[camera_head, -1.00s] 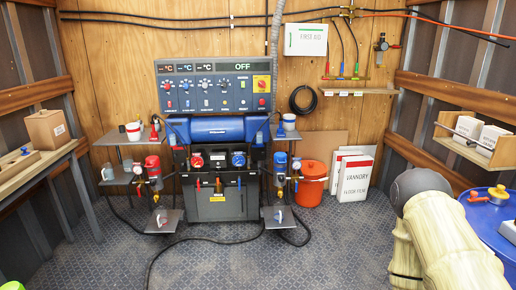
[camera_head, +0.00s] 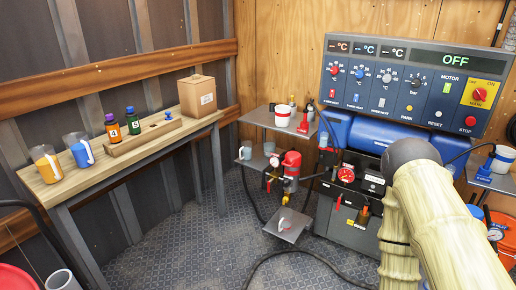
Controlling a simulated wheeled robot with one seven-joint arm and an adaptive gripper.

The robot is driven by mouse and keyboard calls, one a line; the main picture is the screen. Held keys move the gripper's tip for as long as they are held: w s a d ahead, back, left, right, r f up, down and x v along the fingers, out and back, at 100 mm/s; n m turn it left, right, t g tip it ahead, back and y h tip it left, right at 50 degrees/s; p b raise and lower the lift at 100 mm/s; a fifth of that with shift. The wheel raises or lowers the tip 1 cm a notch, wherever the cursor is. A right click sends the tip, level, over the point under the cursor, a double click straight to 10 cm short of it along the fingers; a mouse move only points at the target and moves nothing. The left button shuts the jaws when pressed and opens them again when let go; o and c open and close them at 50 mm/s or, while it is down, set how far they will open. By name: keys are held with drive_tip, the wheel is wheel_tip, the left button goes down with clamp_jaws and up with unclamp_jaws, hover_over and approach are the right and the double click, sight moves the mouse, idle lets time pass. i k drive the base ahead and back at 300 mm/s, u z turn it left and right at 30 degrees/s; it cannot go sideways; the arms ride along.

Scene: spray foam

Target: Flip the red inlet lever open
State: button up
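Several red parts show on the left of the foam machine (camera_head: 345,215); I cannot tell which is the inlet lever. A small red handle (camera_head: 338,203) hangs on the machine's front, below a red-rimmed gauge (camera_head: 346,174). A red cylinder unit (camera_head: 292,162) stands to its left, with a small red lever (camera_head: 270,183) at its lower left. A red item (camera_head: 304,125) is on the upper shelf. My arm, in a beige sleeve with a dark rounded joint, covers the machine's right part. My gripper is not visible.
A wooden bench (camera_head: 130,150) on the left holds bottles, jugs and a cardboard box (camera_head: 197,93). A small metal shelf (camera_head: 276,120) and a low plate (camera_head: 287,224) jut out left of the machine. The patterned floor (camera_head: 190,250) between is open, with a black hose.

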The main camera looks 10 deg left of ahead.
sight(270, 182)
drive_tip(key=u, duration=0.1)
drive_tip(key=i, duration=0.2)
drive_tip(key=k, duration=0.7)
drive_tip(key=z, duration=0.45)
drive_tip(key=i, duration=1.75)
drive_tip(key=u, duration=0.7)
